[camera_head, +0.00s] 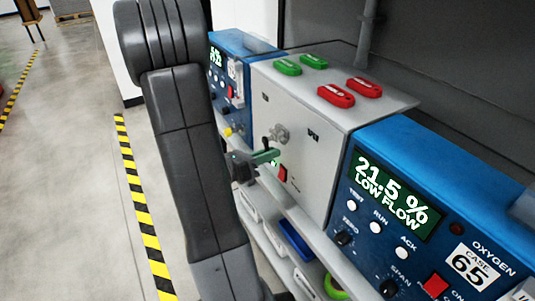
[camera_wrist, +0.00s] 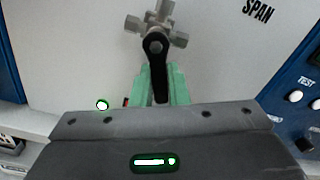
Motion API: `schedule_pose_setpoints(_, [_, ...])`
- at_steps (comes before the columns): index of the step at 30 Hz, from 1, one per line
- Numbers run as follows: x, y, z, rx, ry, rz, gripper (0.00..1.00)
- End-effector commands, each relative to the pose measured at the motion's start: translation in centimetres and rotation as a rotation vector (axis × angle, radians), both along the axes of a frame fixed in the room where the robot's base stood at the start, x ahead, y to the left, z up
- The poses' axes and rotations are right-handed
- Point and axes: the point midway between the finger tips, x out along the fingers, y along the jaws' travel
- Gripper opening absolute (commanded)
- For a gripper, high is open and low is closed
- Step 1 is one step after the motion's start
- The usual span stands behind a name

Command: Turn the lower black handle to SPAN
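The black handle (camera_wrist: 157,68) sits on a metal cross-shaped valve (camera_wrist: 155,22) on a pale grey panel. In the wrist view it points straight down from the valve, towards my gripper. The green fingers of my gripper (camera_wrist: 160,88) lie close along both sides of the handle, with no clear gap, and look shut on it. A SPAN label (camera_wrist: 258,11) is on the panel to the upper right of the valve. The head view shows the valve (camera_head: 280,133) and my green gripper fingers (camera_head: 265,156) in front of the panel. The handle's lower end is partly hidden by my gripper.
Two green tags (camera_head: 287,67) and two red tags (camera_head: 336,96) lie on top of the grey box (camera_head: 300,160). A blue oxygen analyser (camera_head: 415,190) reads 21.5 % LOW FLOW on the right; another blue unit (camera_head: 240,43) stands left. Open floor lies left.

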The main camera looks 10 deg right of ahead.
Motion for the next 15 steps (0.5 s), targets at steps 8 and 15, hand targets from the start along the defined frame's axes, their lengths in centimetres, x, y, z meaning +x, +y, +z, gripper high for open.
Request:
schedule_pose_setpoints(8, [-0.06,-0.01,0.17,-0.006,0.017,0.000,0.00])
schedule_pose_setpoints(15, [-0.39,-0.13,0.68,-0.042,0.116,0.000,0.00])
